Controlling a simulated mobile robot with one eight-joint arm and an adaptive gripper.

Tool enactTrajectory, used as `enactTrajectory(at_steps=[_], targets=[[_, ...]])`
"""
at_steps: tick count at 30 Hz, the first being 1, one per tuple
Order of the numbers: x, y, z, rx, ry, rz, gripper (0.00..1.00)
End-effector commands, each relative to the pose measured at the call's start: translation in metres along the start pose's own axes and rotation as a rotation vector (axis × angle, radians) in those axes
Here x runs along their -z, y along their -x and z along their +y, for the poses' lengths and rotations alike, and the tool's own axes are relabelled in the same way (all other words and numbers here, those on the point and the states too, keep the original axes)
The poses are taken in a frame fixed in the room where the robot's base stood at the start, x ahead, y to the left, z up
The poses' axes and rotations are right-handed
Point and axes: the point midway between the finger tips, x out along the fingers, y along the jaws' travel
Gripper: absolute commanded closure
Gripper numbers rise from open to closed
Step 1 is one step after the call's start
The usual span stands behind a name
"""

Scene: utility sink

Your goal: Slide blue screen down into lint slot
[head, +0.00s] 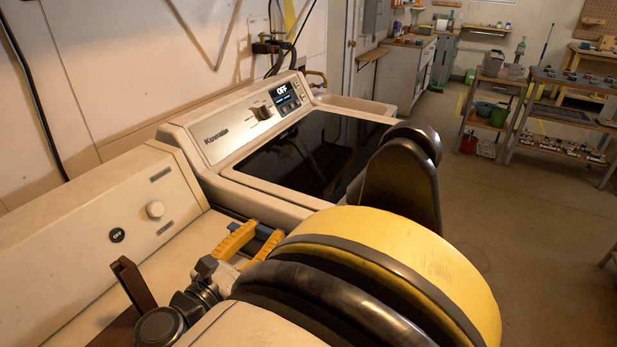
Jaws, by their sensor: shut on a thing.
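My gripper (264,235) is low in the middle of the head view, with its yellow fingers over the top of the near white machine (85,237). The rest of the screen is hidden by the fingers and my arm. I cannot make out the lint slot, and I cannot tell whether the screen touches the machine.
A second white machine with a black glass lid (315,150) stands beside the near one, with a raised control panel (245,125). The wall runs close behind both. Metal shelving (510,115) stands at the far right, with open floor (535,225) before it.

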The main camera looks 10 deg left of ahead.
Motion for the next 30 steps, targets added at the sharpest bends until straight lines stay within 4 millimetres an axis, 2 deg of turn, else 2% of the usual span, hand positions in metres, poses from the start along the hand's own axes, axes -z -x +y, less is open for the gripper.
enactTrajectory(at_steps=[30], targets=[[0.025, 0.0, 0.0, 0.0, 0.0, 0.0, 1.0]])
